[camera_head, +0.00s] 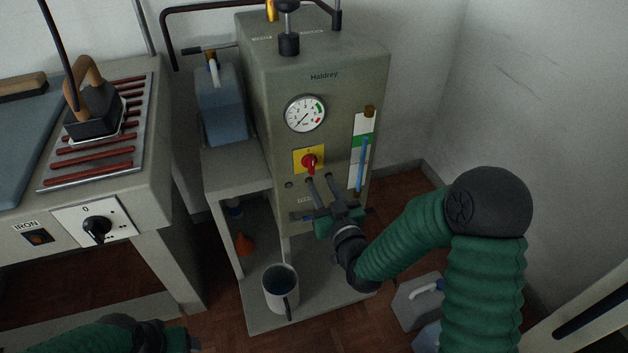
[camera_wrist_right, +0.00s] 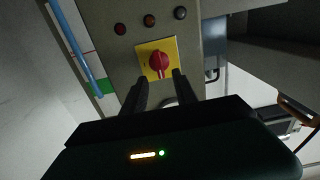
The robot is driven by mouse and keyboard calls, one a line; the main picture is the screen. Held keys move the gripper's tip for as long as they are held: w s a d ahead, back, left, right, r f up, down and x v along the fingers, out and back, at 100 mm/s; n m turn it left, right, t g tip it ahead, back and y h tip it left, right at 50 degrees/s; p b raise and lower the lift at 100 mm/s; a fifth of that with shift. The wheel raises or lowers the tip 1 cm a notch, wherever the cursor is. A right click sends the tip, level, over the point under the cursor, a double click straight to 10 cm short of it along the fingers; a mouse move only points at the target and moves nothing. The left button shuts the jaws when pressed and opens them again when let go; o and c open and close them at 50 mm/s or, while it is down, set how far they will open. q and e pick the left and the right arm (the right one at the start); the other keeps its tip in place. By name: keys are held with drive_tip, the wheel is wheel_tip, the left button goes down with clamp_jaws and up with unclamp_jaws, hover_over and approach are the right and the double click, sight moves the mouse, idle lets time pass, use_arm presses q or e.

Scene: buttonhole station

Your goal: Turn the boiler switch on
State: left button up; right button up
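The boiler (camera_head: 330,100) is a tall grey-green cabinet marked "Haldrey". Its switch is a red rotary knob (camera_head: 310,161) on a yellow plate (camera_head: 298,154), below the round gauge (camera_head: 305,113). In the right wrist view the red knob (camera_wrist_right: 159,61) lies just beyond the fingertips, roughly between them. My right gripper (camera_head: 319,179) is open, its two dark fingers pointing up at the knob from just below; it also shows in the right wrist view (camera_wrist_right: 161,76). I see no contact with the knob. My left arm shows at the bottom left; its gripper fingers are out of view.
A sight tube (camera_head: 362,160) stands right of the switch. A mug (camera_head: 281,289) sits on the lower shelf. A blue-grey canister (camera_head: 221,104) stands left of the boiler. The ironing table with an iron (camera_head: 93,112) and a black dial (camera_head: 97,229) is further left.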

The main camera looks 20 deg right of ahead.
sight(313, 167)
drive_tip(key=w+b, duration=0.1)
drive_tip(key=w, duration=0.5)
drive_tip(key=shift+w, duration=0.2)
clamp_jaws()
